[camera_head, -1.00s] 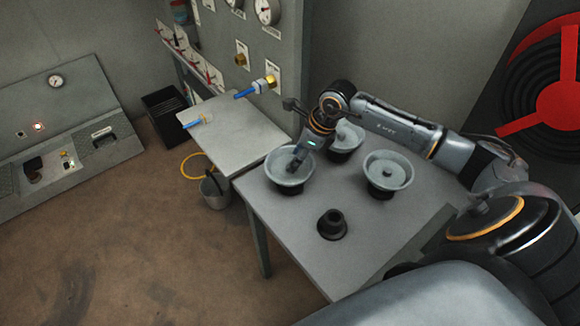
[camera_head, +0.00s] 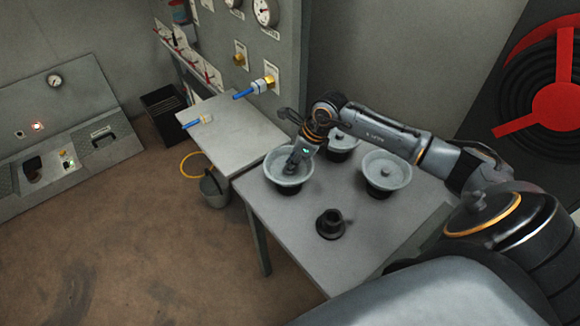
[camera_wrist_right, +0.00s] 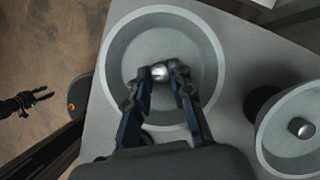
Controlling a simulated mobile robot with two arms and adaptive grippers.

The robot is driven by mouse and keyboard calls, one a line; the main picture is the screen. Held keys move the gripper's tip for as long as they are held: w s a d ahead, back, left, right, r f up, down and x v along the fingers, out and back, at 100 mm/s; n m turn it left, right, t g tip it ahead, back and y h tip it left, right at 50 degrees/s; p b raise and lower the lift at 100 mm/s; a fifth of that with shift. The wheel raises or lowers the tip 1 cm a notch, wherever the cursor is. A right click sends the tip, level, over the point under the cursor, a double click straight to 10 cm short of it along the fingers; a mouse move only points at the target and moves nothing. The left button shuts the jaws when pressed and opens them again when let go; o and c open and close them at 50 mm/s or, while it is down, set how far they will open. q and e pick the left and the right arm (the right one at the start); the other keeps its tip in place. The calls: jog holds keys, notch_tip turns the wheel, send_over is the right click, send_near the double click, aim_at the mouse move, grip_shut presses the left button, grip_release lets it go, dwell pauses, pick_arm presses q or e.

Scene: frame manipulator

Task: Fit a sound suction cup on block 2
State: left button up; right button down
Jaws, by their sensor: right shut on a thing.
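A pale grey suction cup (camera_head: 271,167) on a black base stands at the left corner of the near table. My right gripper (camera_head: 291,168) reaches down into it from above. In the right wrist view its fingers (camera_wrist_right: 160,76) are closed on the silvery knob (camera_wrist_right: 159,72) at the cup's centre. A second grey cup (camera_head: 374,168) stands to the right and a third (camera_head: 350,134) behind, partly hidden by my arm. I cannot tell which block is block 2. My left gripper (camera_wrist_right: 37,98) shows at the left of the wrist view, fingers apart and empty.
A small black flanged piece (camera_head: 331,224) stands on the near table (camera_head: 330,267), whose front is otherwise clear. A gauge panel (camera_head: 300,70) rises behind.

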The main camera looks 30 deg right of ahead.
notch_tip(320, 180, up, 15)
dwell(1.1)
jog(key=shift+f, duration=0.1)
